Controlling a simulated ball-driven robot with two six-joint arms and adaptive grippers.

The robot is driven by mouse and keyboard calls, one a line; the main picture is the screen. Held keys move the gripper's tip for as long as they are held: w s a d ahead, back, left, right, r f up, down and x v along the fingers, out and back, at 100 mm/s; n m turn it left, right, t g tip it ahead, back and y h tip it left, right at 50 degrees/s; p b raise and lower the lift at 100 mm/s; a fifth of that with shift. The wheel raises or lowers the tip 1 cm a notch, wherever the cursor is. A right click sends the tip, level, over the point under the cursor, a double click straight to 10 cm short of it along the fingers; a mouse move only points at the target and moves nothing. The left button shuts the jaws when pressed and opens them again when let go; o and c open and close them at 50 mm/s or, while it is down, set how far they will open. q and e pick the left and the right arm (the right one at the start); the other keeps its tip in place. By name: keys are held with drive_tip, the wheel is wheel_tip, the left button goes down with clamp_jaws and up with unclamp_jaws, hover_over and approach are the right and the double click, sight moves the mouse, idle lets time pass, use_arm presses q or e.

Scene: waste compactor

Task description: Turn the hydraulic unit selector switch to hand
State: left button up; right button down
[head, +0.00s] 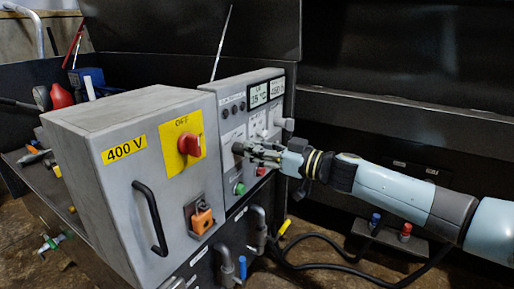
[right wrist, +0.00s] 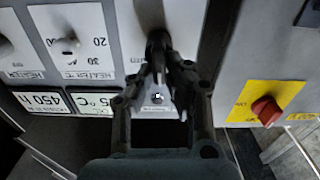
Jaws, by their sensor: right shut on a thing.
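The grey control panel (head: 228,118) stands beside a large grey cabinet. My right gripper (head: 252,150) reaches in from the right and is shut on a dark selector knob (head: 238,148) at the panel's left side. In the right wrist view, my gripper's (right wrist: 162,68) fingers close around the dark knob (right wrist: 157,40), on a light plate. The fingers cover part of the knob and its labels, so I cannot read its position. My left gripper is not in view.
The cabinet (head: 120,205) carries a red switch (head: 190,144) on a yellow plate, an orange padlock (head: 202,219) and a black handle (head: 150,217). Green (head: 239,188) and red buttons sit below my gripper. A heater knob (right wrist: 68,46) is beside it. Cables and pipes run below.

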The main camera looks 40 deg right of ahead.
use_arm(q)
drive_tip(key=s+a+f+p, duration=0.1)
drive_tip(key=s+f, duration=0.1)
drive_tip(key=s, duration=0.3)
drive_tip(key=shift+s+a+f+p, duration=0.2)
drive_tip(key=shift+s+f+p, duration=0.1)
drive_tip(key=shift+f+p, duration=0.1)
use_arm(e)
drive_tip(key=shift+s+a+f+n, duration=0.1)
drive_tip(key=shift+a+n, duration=0.05)
drive_tip(key=shift+n, duration=1.2)
drive_tip(key=shift+s+a+f+n, duration=0.1)
drive_tip(key=shift+a+n, duration=0.05)
drive_tip(key=shift+n, duration=1.25)
drive_tip(key=shift+a+f+n, duration=0.1)
drive_tip(key=shift+a+n, duration=0.05)
drive_tip(key=shift+n, duration=1.2)
drive_tip(key=c, duration=1.3)
unclamp_jaws()
drive_tip(key=shift+c, duration=0.2)
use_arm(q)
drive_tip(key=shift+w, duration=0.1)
use_arm(e)
drive_tip(key=v, duration=1.2)
